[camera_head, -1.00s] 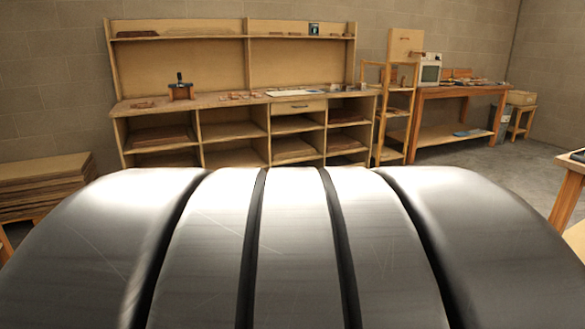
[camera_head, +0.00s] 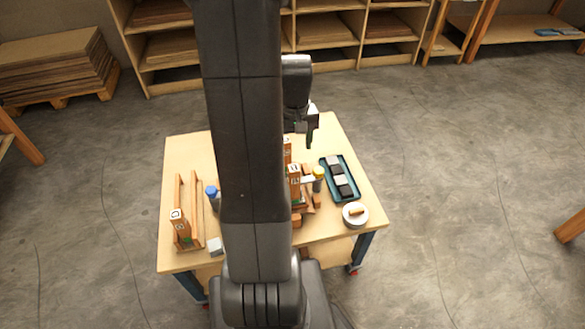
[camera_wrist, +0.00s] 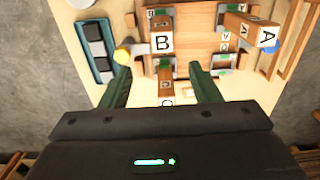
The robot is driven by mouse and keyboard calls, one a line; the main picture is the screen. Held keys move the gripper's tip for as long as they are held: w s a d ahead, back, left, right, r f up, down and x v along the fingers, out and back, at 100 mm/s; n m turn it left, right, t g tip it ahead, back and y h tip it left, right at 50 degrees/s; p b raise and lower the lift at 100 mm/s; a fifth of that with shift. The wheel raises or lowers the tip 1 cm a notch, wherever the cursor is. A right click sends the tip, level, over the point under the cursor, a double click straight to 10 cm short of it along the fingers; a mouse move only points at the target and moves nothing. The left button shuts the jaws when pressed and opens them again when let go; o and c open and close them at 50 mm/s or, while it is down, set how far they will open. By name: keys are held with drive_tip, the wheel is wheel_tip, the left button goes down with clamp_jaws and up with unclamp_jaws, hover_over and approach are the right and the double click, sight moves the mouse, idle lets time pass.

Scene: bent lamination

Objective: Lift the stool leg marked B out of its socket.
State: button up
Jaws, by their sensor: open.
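The leg marked B (camera_wrist: 162,43) is a wooden block-like post with a white letter label. It stands in a wooden fixture in the wrist view; in the head view a labelled post (camera_head: 294,172) at that place shows beside my arm. My gripper (camera_wrist: 160,72) is open and empty. Its dark green fingers are spread on either side below B in the wrist picture, apart from it. In the head view my gripper (camera_head: 310,140) hangs over the table's far part. The socket around B's foot is largely hidden.
A leg marked A (camera_wrist: 265,37) and another labelled post (camera_wrist: 167,100) stand near B. A yellow-capped bottle (camera_head: 318,174) is close beside B. A blue tray (camera_head: 354,187), a round dish (camera_head: 355,221) and a wooden rack (camera_head: 196,190) flank it. My arm hides the table's middle.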

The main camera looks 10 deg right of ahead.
sight(294, 176)
drive_tip(key=f, duration=0.7)
drive_tip(key=shift+s+a+f+b, duration=0.1)
drive_tip(key=shift+s+b, duration=0.1)
drive_tip(key=shift+b, duration=0.2)
drive_tip(key=shift+s+a+f+b, duration=0.1)
drive_tip(key=shift+s+f+b, duration=0.05)
drive_tip(key=shift+f, duration=1.2)
drive_tip(key=shift+s+f+b, duration=0.15)
drive_tip(key=shift+f, duration=1.2)
drive_tip(key=c, duration=1.2)
